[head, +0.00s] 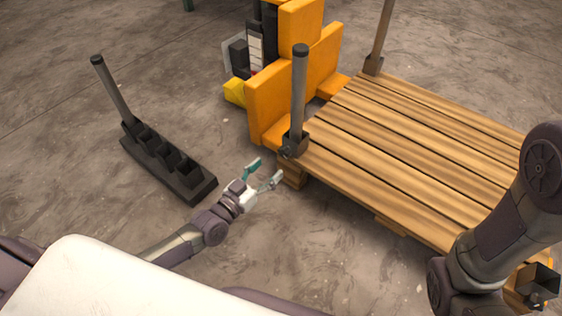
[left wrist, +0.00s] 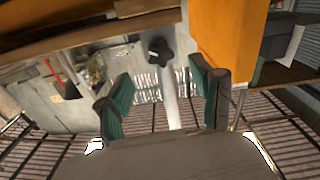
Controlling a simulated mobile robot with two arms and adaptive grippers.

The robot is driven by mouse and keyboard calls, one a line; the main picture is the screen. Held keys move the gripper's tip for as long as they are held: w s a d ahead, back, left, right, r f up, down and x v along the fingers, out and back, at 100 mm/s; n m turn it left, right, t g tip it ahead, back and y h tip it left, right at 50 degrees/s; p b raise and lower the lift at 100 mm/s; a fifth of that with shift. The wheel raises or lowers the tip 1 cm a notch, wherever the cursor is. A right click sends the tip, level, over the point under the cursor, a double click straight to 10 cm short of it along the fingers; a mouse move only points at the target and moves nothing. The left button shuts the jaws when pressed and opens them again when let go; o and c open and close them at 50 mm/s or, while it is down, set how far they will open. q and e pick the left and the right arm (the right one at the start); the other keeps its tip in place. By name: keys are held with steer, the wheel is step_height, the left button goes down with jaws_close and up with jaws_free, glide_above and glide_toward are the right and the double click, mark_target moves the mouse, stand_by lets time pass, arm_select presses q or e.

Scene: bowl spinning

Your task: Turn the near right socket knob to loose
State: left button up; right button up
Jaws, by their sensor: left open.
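The pallet's corner socket at lower right (head: 541,280) is an empty dark box with a small knob (head: 536,303), partly beside my right arm. Another corner socket (head: 296,143), at the pallet's near left, holds an upright grey post (head: 299,90) and has a small dark knob (head: 287,152) on its near side. My left gripper (head: 267,171) is open and empty, just short of that near left socket. In the left wrist view a dark star-shaped knob (left wrist: 158,50) shows ahead, beyond and between the green-padded fingers (left wrist: 163,85), not touched. My right gripper is out of view.
The wooden pallet (head: 410,150) fills the right side, with another post (head: 380,35) at its far corner. An orange forklift-like machine (head: 285,95) stands behind the near left socket. A dark rack (head: 165,165) with one post lies left. Bare floor surrounds my left gripper.

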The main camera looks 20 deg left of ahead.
mark_target(283, 155)
arm_select(q)
steer(key=b+x, duration=0.2)
steer(key=x, duration=0.3)
steer(key=shift+w+d+f+b, duration=0.15)
steer(key=shift+w+b, duration=0.15)
steer(key=shift+w, duration=0.1)
steer(key=shift+w+d, duration=0.15)
steer(key=shift+w, duration=0.3)
steer(key=c, duration=1.1)
steer(key=shift+c, duration=0.2)
